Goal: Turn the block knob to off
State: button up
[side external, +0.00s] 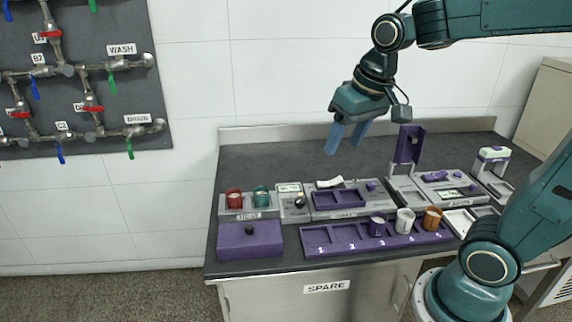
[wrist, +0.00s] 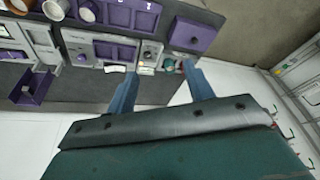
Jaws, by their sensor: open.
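A dark knob (side external: 299,203) with a small orange mark sits on a narrow grey control unit (side external: 290,188) with a small display, on the bench. No lettering naming it as the block knob is readable. The unit also shows in the wrist view, with its dark knob (wrist: 148,54) beyond and between my fingertips. My gripper (side external: 343,147) is open and empty, raised above the back of the bench, to the right of the knob and apart from it. Its two blue fingers also show in the wrist view (wrist: 158,68). The knob's exact setting is too small to read.
A purple lidded box (side external: 250,240) and a numbered purple rack (side external: 320,241) holding cups lie in front. A grey unit with purple tray (side external: 339,199) adjoins on the right.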

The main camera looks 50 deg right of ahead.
jog(key=w+d+f+m+g, duration=0.1)
jog(key=w+d+f, duration=0.1)
jog(key=w, duration=0.3)
jog(key=w+d+f+m+g, duration=0.1)
jog(key=w+d+f+m, duration=0.15)
jog(key=w, duration=0.25)
jog(key=m+g, duration=0.2)
send_over(300, 200)
notch_tip(300, 200, down, 10)
jog(key=shift+f, duration=0.1)
jog(key=shift+f, duration=6.85)
jog(key=shift+c, duration=0.2)
jog(key=c, duration=0.9)
